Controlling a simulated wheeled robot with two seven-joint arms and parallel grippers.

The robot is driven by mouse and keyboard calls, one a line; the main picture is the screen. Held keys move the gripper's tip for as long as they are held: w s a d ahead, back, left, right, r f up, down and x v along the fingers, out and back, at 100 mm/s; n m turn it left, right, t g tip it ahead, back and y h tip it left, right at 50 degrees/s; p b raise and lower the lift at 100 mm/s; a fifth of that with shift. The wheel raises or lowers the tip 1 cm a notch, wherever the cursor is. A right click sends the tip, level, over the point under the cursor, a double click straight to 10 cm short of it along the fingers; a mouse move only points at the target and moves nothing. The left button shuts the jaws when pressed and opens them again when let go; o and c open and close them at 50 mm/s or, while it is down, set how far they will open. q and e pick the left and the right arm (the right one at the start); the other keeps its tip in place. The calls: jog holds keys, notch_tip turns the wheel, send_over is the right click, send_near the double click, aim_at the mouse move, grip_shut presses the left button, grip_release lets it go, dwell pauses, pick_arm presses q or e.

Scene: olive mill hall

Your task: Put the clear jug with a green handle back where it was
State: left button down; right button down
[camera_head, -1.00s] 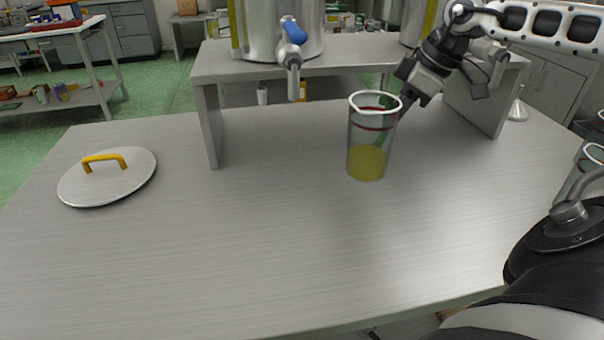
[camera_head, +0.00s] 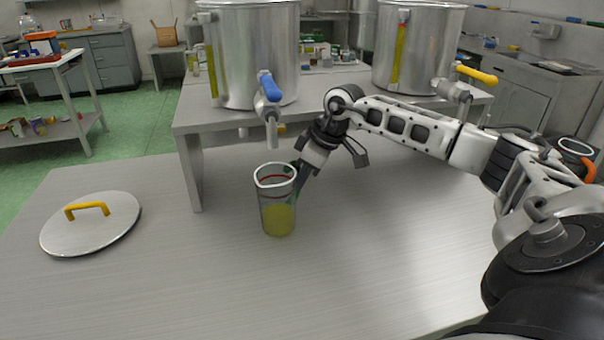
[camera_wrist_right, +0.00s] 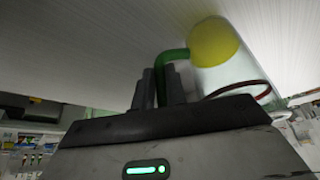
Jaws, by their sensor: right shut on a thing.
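The clear jug (camera_head: 277,212) holds yellow-green liquid and has a red band near its rim. It is upright over the table, left of the middle in the head view, in front of the blue-handled tap. I cannot tell whether its base touches the table. Its green handle (camera_wrist_right: 175,53) shows in the wrist view. My right gripper (camera_head: 302,172) is shut on that handle, from the jug's far right side. The jug (camera_wrist_right: 222,55) also shows beyond the fingers in the wrist view. My left gripper is not in view.
A raised shelf (camera_head: 186,115) carries two steel tanks (camera_head: 255,60) (camera_head: 415,45) with taps, one blue-handled (camera_head: 270,90), one yellow-handled (camera_head: 476,74). A round lid (camera_head: 90,235) lies on the table (camera_head: 330,290) at left. An orange-handled vessel (camera_head: 576,147) stands far right. The front table is clear.

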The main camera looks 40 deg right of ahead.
jog(key=shift+w, duration=0.15)
jog(key=shift+f, duration=0.1)
jog(key=shift+f, duration=0.15)
jog(key=c, duration=1.4)
grip_release()
jog(key=shift+c, duration=0.2)
jog(key=v, duration=1.2)
jog(key=shift+b, duration=0.4)
